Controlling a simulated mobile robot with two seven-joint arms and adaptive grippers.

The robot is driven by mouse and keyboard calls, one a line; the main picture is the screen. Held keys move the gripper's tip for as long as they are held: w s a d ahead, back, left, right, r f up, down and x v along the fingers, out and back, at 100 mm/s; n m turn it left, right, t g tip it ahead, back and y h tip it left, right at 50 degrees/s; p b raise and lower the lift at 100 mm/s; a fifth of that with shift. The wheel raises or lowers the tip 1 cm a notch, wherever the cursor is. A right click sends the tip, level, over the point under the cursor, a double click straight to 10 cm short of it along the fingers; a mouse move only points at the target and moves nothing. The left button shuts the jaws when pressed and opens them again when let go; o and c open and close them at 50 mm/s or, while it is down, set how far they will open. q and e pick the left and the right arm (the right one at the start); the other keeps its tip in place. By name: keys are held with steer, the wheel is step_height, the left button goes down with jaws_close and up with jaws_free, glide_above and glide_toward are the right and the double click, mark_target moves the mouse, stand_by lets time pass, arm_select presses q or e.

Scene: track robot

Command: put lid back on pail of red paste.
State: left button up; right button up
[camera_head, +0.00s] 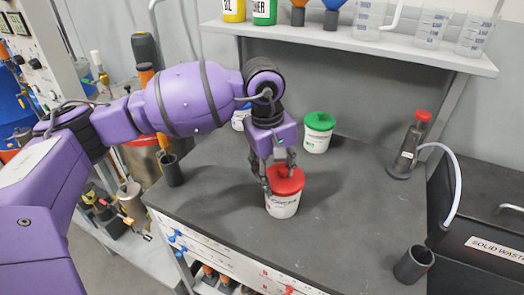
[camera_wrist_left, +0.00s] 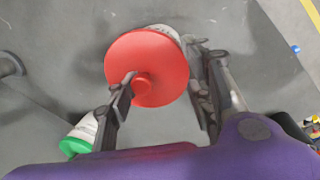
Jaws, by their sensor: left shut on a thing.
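A white pail (camera_head: 283,208) with a printed label stands upright on the dark bench. The round red lid (camera_head: 290,183) is over its mouth. In the left wrist view the lid (camera_wrist_left: 160,62) with its small knob covers most of the pail (camera_wrist_left: 168,32), whose white side shows past one edge. My left gripper (camera_head: 279,180) reaches down from above and is shut on the red lid. One finger lies across the lid by the knob; the other is at its outer edge. I cannot tell if the lid is fully seated. The paste is hidden. My right gripper is out of view.
A green-lidded pail (camera_head: 318,133) stands behind; another pail (camera_head: 240,120) is partly behind my arm. A red-topped bottle (camera_head: 409,148) with a hose, a dark cup (camera_head: 413,265) and another cup (camera_head: 172,170) stand near the sides. A shelf (camera_head: 365,45) overhangs the back.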

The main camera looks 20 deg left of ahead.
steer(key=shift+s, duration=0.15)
arm_select(q)
steer(key=o, duration=1.1)
steer(key=shift+c, duration=0.2)
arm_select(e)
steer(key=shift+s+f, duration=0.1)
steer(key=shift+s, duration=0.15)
arm_select(q)
steer(key=o, duration=0.5)
steer(key=shift+c, duration=0.2)
steer(key=shift+r, duration=0.1)
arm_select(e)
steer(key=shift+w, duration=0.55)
